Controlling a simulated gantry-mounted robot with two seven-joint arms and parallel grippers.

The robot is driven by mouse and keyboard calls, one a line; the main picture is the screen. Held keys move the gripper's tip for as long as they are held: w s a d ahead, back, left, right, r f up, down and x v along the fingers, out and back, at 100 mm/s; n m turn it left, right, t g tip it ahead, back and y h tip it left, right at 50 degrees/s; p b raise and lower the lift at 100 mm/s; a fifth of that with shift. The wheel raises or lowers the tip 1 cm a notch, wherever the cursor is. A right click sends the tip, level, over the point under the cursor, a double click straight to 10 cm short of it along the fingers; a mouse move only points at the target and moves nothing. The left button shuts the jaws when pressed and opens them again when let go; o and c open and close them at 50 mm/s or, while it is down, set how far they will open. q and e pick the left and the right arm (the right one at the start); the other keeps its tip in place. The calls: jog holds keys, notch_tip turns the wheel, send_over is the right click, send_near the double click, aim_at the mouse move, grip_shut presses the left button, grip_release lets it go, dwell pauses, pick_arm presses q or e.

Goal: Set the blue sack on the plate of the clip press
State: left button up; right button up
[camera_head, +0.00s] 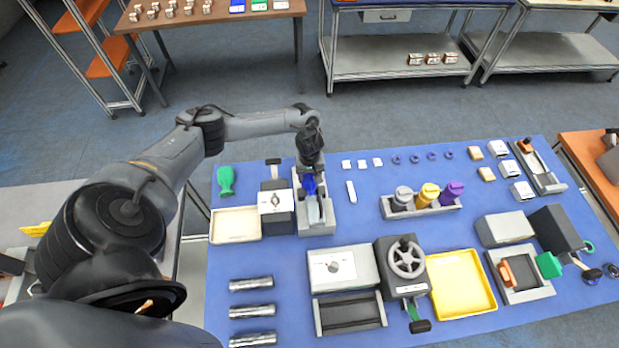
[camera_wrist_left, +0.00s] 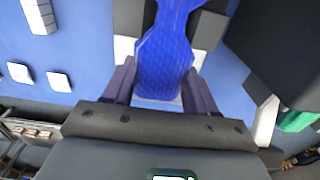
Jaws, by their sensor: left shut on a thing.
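The blue sack (camera_head: 309,185) is held by my left gripper (camera_head: 311,172) over the back part of a grey device with a narrow bed, which appears to be the clip press (camera_head: 318,227). In the left wrist view the sack (camera_wrist_left: 165,62) sits between the two fingers of the left gripper (camera_wrist_left: 160,85), which are shut on it. A light plate surface (camera_wrist_left: 155,104) shows just beside the sack. I cannot tell whether the sack touches the plate. My right gripper is not in view.
A white-topped box (camera_head: 276,203) and a cream tray (camera_head: 235,226) stand left of the press.

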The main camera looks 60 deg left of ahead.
aim_at(310, 178)
pick_arm(q)
jog(key=shift+f, duration=0.6)
jog(key=shift+f, duration=0.1)
jog(key=o, duration=1.3)
notch_tip(310, 178, up, 12)
jog(key=shift+r, duration=0.1)
jog(key=shift+d, duration=0.1)
